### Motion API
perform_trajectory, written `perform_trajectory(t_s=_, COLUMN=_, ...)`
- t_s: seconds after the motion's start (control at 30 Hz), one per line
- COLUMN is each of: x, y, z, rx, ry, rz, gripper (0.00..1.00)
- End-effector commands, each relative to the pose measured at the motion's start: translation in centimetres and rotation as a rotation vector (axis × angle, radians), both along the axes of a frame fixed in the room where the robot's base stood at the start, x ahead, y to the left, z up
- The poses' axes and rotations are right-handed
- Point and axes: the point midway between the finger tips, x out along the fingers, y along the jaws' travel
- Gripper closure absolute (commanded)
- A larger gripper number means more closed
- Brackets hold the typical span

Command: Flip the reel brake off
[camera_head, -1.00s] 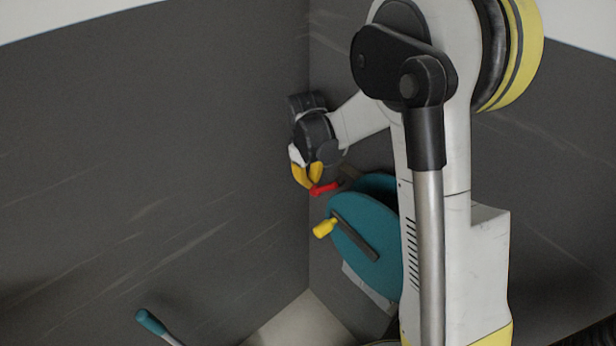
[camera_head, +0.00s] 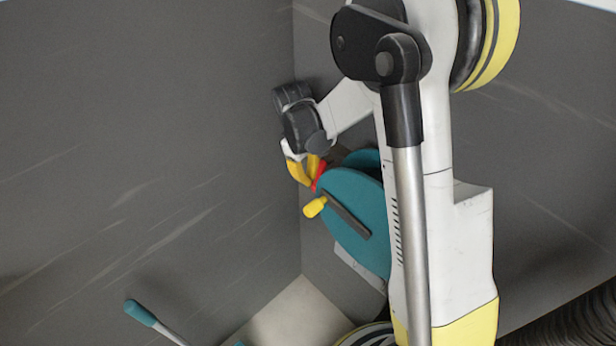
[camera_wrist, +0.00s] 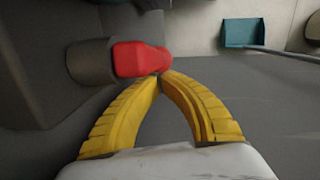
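The reel has a teal disc (camera_head: 362,222) with a dark crank bar and a yellow crank knob (camera_head: 315,207), seen in the head view beside my white arm. The red brake lever (camera_head: 319,174) stands steeply at the reel's upper left edge. It also shows in the wrist view, where the red grip (camera_wrist: 138,58) comes out of a dark grey sleeve (camera_wrist: 92,62). My gripper (camera_head: 307,184) is at the lever. In the wrist view its yellow fingers (camera_wrist: 160,76) meet at the tips against or just in front of the red grip's end. Nothing shows between them.
Dark grey walls meet in a corner behind the reel. A teal-handled rod (camera_head: 142,313) stands at the lower left. A pale floor patch (camera_head: 295,315) lies below the reel. In the wrist view, a teal box (camera_wrist: 243,32) is at the upper right.

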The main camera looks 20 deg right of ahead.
Motion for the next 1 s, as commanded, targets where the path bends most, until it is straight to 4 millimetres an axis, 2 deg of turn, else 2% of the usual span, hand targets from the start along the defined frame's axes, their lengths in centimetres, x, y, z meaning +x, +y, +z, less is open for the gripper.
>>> perform_trajectory(t_s=0.27, x=0.0, y=0.0, z=1.4, rx=0.000, ry=0.000, rz=0.000, gripper=1.00)
perform_trajectory(t_s=0.67, x=0.0, y=0.0, z=1.6, rx=0.000, ry=0.000, rz=0.000, gripper=1.00)
perform_trajectory(t_s=0.83, x=0.0, y=0.3, z=3.7, rx=0.000, ry=0.000, rz=0.001, gripper=1.00)
perform_trajectory(t_s=1.0, x=0.1, y=0.8, z=7.3, rx=0.000, ry=0.000, rz=0.000, gripper=1.00)
